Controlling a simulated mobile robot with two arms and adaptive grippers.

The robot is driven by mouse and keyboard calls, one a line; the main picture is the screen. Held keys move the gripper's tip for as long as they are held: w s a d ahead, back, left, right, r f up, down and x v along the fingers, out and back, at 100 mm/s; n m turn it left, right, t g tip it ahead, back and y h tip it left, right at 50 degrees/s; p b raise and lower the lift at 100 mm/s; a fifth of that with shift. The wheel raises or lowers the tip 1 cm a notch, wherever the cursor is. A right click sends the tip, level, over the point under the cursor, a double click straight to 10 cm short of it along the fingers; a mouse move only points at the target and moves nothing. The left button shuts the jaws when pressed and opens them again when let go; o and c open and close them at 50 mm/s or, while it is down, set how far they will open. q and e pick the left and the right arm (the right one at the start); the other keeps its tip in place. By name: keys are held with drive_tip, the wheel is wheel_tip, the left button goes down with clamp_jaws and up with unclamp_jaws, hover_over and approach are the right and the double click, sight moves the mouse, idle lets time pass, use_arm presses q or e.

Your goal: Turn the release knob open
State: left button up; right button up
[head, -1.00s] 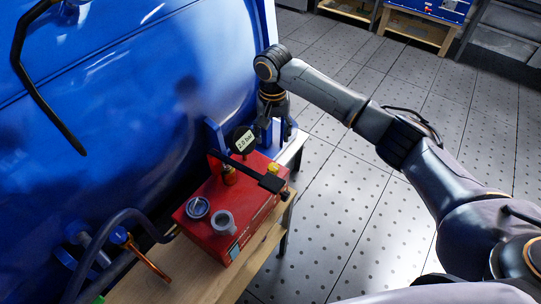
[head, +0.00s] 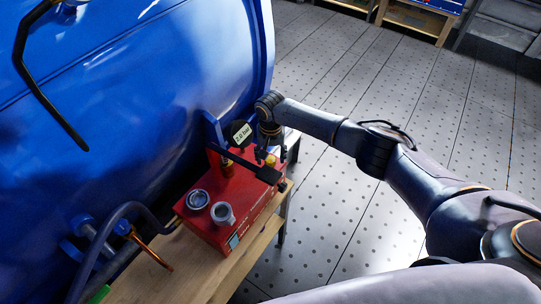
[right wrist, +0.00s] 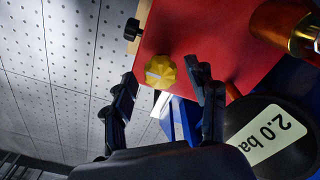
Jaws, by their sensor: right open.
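The release knob is a yellow faceted knob (right wrist: 158,70) with a pale mark, on the red pump box (right wrist: 200,38). In the head view the knob (head: 270,160) shows small near the far end of the red box (head: 210,236), partly hidden by my right gripper. My right gripper (head: 269,149) points down above it. In the right wrist view the open fingers of the right gripper (right wrist: 162,80) stand apart on both sides of the knob's outline, with a gap showing; I cannot tell any contact. My left gripper is out of view.
A gauge reading 2.0 bar (head: 241,133) stands close beside the right gripper. A black pump handle (head: 258,171) crosses the box. The large blue tank (head: 130,110) rises at the left. The box sits on a wooden bench (head: 200,280); the floor to the right is clear.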

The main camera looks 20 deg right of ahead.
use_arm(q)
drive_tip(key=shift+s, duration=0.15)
use_arm(e)
drive_tip(key=shift+c, duration=1.1)
drive_tip(key=c, duration=0.9)
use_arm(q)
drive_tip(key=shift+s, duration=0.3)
use_arm(e)
drive_tip(key=shift+c, duration=0.2)
